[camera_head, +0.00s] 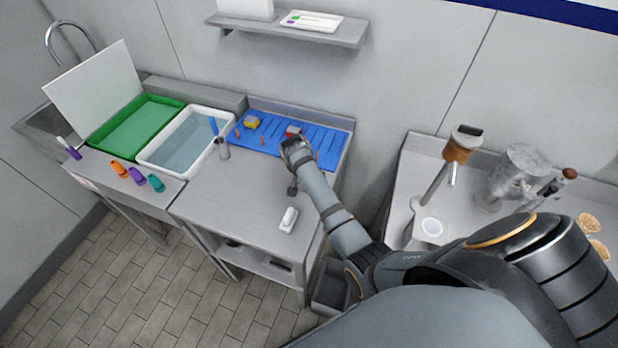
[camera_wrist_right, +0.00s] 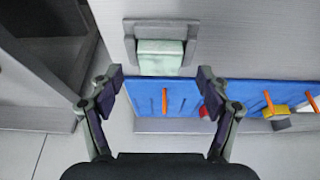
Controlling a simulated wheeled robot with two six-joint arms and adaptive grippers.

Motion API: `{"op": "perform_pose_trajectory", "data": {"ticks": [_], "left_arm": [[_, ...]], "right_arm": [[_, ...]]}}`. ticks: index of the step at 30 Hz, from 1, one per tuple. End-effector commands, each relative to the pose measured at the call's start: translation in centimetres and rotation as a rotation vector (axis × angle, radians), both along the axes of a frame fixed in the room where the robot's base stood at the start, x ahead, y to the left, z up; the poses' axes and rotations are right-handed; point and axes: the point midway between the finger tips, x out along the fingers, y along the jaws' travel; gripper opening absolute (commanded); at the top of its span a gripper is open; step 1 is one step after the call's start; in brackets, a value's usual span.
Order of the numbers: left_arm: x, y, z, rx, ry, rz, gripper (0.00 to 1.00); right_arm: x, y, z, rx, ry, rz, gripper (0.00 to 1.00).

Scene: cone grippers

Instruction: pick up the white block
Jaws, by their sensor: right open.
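A small white block (camera_head: 289,217) sits near the right front of the grey worktop. In the right wrist view, a pale, slightly greenish block (camera_wrist_right: 160,58) with a grey bracket-like piece around it appears to be the same one. My right gripper (camera_head: 293,172) is over the worktop, behind the block and closer to the blue mat. In the right wrist view my right gripper (camera_wrist_right: 160,82) is open, its fingers spread with nothing between them, and the block lies beyond the fingertips. My left gripper is not in view.
A blue ribbed mat (camera_head: 325,150) lies at the back with a yellow block (camera_head: 252,122), a red block (camera_head: 293,130) and orange pegs. To the left are a water basin (camera_head: 187,142), a green tray (camera_head: 135,125) and coloured cones. The worktop left of the block is clear.

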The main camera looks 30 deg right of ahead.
Motion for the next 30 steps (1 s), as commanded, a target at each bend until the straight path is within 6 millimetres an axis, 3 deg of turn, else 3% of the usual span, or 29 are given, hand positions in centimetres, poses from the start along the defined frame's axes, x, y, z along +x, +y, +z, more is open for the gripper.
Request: {"op": "perform_pose_trajectory", "data": {"ticks": [5, 11, 24, 30], "left_arm": [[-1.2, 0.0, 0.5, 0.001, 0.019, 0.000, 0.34], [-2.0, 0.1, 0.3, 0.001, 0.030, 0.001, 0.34], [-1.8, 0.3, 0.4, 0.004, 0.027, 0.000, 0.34], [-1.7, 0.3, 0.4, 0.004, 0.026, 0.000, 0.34]], "right_arm": [[0.6, -0.6, -1.8, 0.000, 0.000, 0.000, 0.77], [0.6, -0.6, -2.0, 0.001, -0.002, 0.000, 0.77], [0.6, -0.6, -2.0, 0.001, -0.001, 0.000, 0.20], [0.6, -0.6, -2.0, 0.001, -0.001, 0.000, 0.17]]}}
